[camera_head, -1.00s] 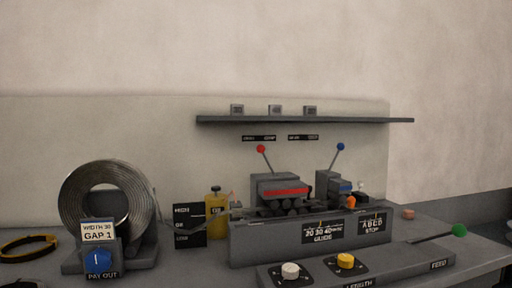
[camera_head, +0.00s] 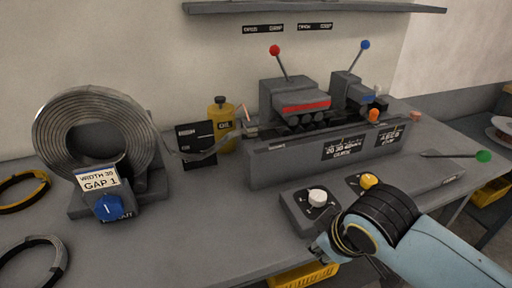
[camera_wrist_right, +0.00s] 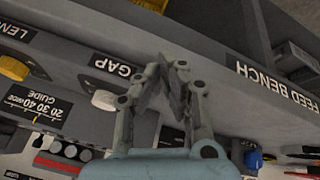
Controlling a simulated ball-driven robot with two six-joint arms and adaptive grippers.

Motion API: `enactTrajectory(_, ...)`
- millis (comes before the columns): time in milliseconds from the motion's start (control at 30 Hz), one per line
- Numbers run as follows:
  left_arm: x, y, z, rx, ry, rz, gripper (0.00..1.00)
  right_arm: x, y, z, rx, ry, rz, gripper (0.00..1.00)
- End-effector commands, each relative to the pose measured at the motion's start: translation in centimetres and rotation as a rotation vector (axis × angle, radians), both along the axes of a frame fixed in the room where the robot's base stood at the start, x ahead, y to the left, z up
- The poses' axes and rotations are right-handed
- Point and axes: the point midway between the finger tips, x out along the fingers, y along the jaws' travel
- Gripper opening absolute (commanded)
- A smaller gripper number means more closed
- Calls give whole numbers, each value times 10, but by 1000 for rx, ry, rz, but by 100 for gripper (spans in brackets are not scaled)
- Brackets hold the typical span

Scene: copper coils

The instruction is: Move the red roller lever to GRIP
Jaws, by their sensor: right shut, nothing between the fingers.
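The red roller lever (camera_head: 274,50) stands on the grey roller block (camera_head: 298,100) with the red stripe. Its shaft tilts to the left, below a small black label (camera_head: 263,29) on the wall that seems to read OPEN and GRIP. My right gripper (camera_head: 322,246) is low in front of the bench, beside the white knob and well apart from the lever. In the right wrist view, its fingers (camera_wrist_right: 173,68) are closed together with nothing between them. The red-striped roller block shows there at the lower left (camera_wrist_right: 58,163); the lever ball is not clear. My left gripper is out of view.
A blue-balled lever (camera_head: 365,45) stands right of the red one. The white knob (camera_head: 317,197), yellow knob (camera_head: 369,181) and green-balled lever (camera_head: 482,156) are in front. A coil (camera_head: 60,130) and oil can (camera_head: 222,118) stand left. A shelf (camera_head: 310,7) hangs above.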

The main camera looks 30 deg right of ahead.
Motion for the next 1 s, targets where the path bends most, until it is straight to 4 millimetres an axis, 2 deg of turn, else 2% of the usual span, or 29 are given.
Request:
enactTrajectory(33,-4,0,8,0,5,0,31,12,-4,27,-34,-41,24,0)
enactTrajectory(167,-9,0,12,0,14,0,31,62,-24,64,-208,-176,129,0)
enactTrajectory(300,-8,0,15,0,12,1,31,131,-46,108,-488,-337,295,0)
enactTrajectory(400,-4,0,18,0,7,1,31,178,-55,150,-726,-439,429,0)
enactTrajectory(533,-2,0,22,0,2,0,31,229,-54,206,-1043,-532,594,0)
enactTrajectory(600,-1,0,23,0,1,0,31,246,-50,227,-1174,-558,661,0)
enactTrajectory(700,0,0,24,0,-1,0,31,260,-44,244,-1292,-577,722,0)
enactTrajectory(800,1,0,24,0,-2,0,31,265,-41,251,-1342,-582,746,0)
enactTrajectory(1000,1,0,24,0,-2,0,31,266,-41,252,-1347,-583,749,0)
